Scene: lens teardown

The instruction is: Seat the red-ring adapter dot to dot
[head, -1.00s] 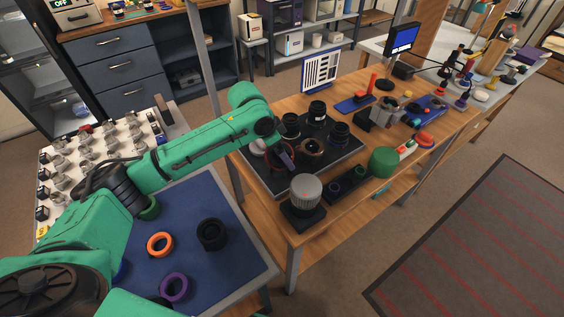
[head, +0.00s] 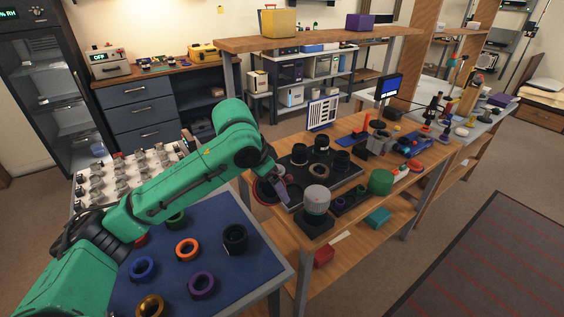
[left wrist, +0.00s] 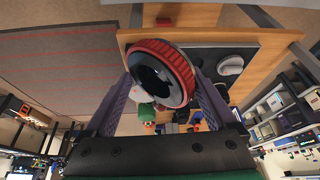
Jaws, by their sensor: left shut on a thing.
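My left gripper (head: 277,192) is shut on the red-ring adapter (head: 261,193). In the left wrist view the adapter (left wrist: 181,70) is a black ring with a ribbed red rim, tilted between the two purple fingers, its dark bore open toward the camera. In the head view it is at the near left edge of the black work mat (head: 292,203), partly hidden by the gripper. A brownish open lens mount (head: 318,171) lies on the mat, to the right of the gripper. The alignment dots are too small to make out. My right gripper is not in view.
Black lens parts (head: 299,155) stand on the mat. A grey ribbed cylinder (head: 316,200) stands close right of the gripper, with a green drum (head: 381,182) beyond. Orange (head: 187,249), purple (head: 201,285) and other rings lie on the blue mat (head: 215,216).

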